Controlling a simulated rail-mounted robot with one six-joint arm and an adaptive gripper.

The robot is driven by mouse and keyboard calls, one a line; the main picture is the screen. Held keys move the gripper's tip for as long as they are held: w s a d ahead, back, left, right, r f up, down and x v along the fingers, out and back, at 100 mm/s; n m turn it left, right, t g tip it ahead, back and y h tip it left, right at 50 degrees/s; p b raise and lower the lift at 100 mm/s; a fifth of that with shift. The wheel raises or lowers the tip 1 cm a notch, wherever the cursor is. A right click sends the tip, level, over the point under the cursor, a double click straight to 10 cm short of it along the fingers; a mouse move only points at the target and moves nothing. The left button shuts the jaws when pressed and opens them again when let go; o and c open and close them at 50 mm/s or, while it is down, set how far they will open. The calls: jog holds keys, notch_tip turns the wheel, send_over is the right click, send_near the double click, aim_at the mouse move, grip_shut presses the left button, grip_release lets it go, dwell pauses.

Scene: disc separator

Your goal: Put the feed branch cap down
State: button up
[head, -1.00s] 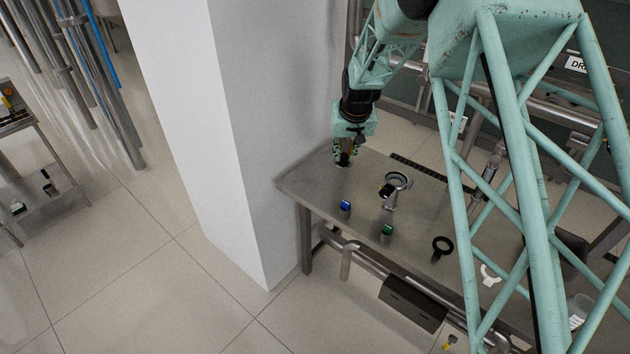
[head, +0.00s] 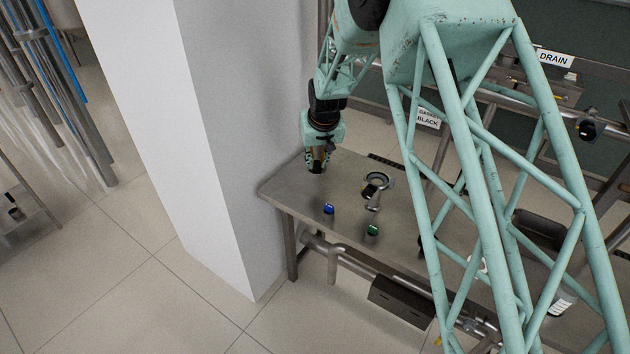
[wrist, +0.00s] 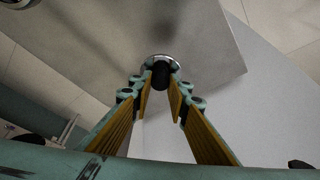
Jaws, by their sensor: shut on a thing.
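My gripper (head: 318,165) hangs over the far left end of the steel table (head: 285,191), near the white column. In the wrist view my gripper (wrist: 160,82) has its two yellow-padded fingers converging on a small round piece with a shiny metal rim and dark centre, which I take as the feed branch cap (wrist: 161,59). The cap is at the fingertips, with the grey table top (wrist: 205,35) beyond it. In the head view the cap is too small to make out clearly, and I cannot tell whether it touches the table.
A blue-topped block (head: 328,210) and a green-topped block (head: 372,231) stand near the table's front edge. The white column (head: 222,150) stands close at the left. Bare table lies around the gripper.

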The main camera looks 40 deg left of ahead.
aim_at(318, 172)
jog(key=shift+f, duration=2.15)
jog(key=shift+f+b, duration=0.3)
jog(key=shift+f, duration=1.55)
jog(key=shift+f, duration=0.2)
jog(key=o, duration=1)
jog(key=shift+r, duration=0.2)
jog(key=shift+v, duration=0.85)
jog(key=shift+p+v, duration=0.45)
jog(key=shift+v, duration=4.65)
